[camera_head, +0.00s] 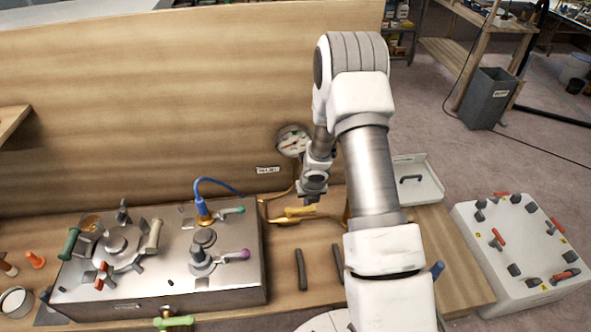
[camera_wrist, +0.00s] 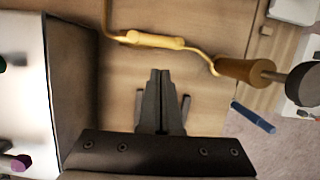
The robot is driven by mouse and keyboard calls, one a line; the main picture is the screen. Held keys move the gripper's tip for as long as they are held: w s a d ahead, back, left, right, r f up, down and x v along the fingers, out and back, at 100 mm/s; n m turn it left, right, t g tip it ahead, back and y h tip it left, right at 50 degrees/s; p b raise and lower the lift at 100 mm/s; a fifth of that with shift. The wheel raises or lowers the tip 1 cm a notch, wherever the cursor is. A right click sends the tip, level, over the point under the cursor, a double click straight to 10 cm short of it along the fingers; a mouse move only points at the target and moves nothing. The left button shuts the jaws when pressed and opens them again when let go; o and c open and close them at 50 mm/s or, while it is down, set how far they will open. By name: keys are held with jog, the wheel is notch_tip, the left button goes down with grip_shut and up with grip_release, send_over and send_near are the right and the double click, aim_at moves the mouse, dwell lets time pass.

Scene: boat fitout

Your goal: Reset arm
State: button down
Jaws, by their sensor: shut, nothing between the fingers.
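My white arm reaches over the bench from the right of the middle in the head view. My gripper (camera_head: 312,196) hangs low in front of the wooden back panel, near the brass pipe with a yellow lever. In the wrist view my gripper (camera_wrist: 159,75) is shut, its dark fingers together with nothing between them. The yellow lever (camera_head: 300,211) lies just beyond and below the fingertips in the head view. It also shows in the wrist view (camera_wrist: 155,40), ahead of the fingers and apart from them in the picture.
A metal panel box (camera_head: 160,290) with valves and coloured handles stands left. A round gauge (camera_head: 293,140) is on the back panel (camera_head: 150,100). Two dark bars (camera_head: 301,270) are on the bench. A white tray (camera_head: 425,185) and a white box with red handles (camera_head: 490,270) are right.

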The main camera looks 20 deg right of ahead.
jog(key=s+d+r+m+t+h+b, duration=0.1)
jog(key=s+r+m+h, duration=0.1)
jog(key=r+m, duration=0.95)
jog(key=s+d+r+m+t+h+b, duration=0.1)
jog(key=s+d+r+m+h, duration=0.35)
jog(key=r, duration=1.15)
jog(key=s+a+r+m+y, duration=0.3)
jog(key=s+a+m, duration=0.3)
jog(key=s+m, duration=0.3)
jog(key=s+a+r+m+y+b, duration=0.1)
jog(key=s+a+r+m+y, duration=0.2)
jog(key=s+a+r+m, duration=0.3)
jog(key=s+a+m, duration=0.1)
jog(key=s+m, duration=0.3)
jog(key=s, duration=0.2)
jog(key=shift+r+y, duration=0.3)
jog(key=shift+y, duration=0.05)
